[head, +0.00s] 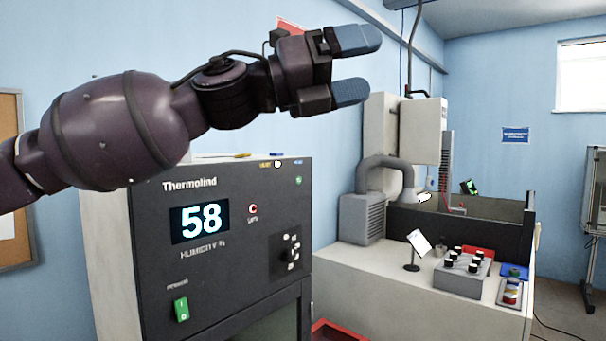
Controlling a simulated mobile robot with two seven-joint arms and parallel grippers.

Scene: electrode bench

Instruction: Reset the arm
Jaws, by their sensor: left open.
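My left arm comes in from the left, raised in front of a dark humidity cabinet (230,240) and reaching above its top. My left gripper (366,66) is at the upper middle of the head view. Its two blue-grey fingertips are apart, one above the other, with nothing between them. It points right, towards the tall beige machine, and appears clear of everything. My right gripper is not in the view.
The cabinet display reads 58. To the right, a white bench (400,290) holds a grey fume unit (362,219), a block with several black-capped vials (463,274), a small white card on a stand (419,243) and a blue tray (514,271). A red tray (335,330) shows low.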

